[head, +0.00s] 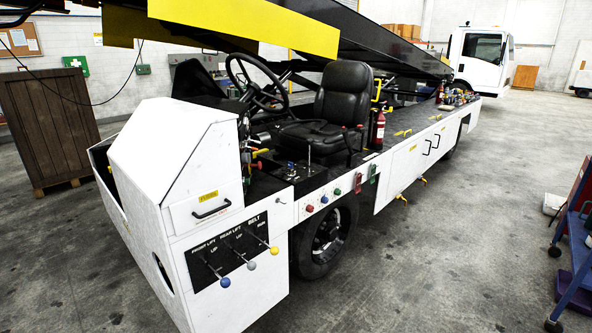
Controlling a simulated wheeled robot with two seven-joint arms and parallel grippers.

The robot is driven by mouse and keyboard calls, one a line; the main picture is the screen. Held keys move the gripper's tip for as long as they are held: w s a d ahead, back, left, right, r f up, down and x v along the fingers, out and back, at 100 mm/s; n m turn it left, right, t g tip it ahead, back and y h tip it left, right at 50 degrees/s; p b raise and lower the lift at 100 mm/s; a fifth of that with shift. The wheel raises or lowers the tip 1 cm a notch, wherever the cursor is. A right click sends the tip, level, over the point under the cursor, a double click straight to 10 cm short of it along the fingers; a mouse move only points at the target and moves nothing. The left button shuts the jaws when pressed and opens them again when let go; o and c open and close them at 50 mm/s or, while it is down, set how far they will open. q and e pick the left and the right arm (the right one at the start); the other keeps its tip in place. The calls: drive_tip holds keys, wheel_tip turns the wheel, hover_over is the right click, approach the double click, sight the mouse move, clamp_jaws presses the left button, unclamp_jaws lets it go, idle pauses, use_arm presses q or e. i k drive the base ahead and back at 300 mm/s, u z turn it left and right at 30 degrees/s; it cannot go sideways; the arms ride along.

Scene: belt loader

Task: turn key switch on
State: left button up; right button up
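The white belt loader (150,165) stands in front of me, with a black seat (345,100) and a steering wheel (257,82). A dark console (312,176) beside the seat carries a small blue-topped control (291,167) and a thin upright lever. I cannot tell whether that control is the key switch; no key is clearly recognisable at this size. A black lever panel (222,262) on the front corner reads front lift, rear lift and belt, with blue, grey and yellow knobs. Neither of my grippers is in view.
Coloured buttons (324,200) line the side below the console. A red fire extinguisher (378,130) stands behind the seat. The raised conveyor (375,45) overhangs the cab. A wooden crate (50,130) is at left, a blue cart (578,250) at right.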

sight(290, 173)
drive_tip(key=z, duration=0.8)
drive_tip(key=i, duration=0.65)
drive_tip(key=z, duration=0.9)
drive_tip(key=i, duration=0.8)
drive_tip(key=u, duration=0.6)
drive_tip(key=i, duration=0.8)
drive_tip(key=u, duration=0.75)
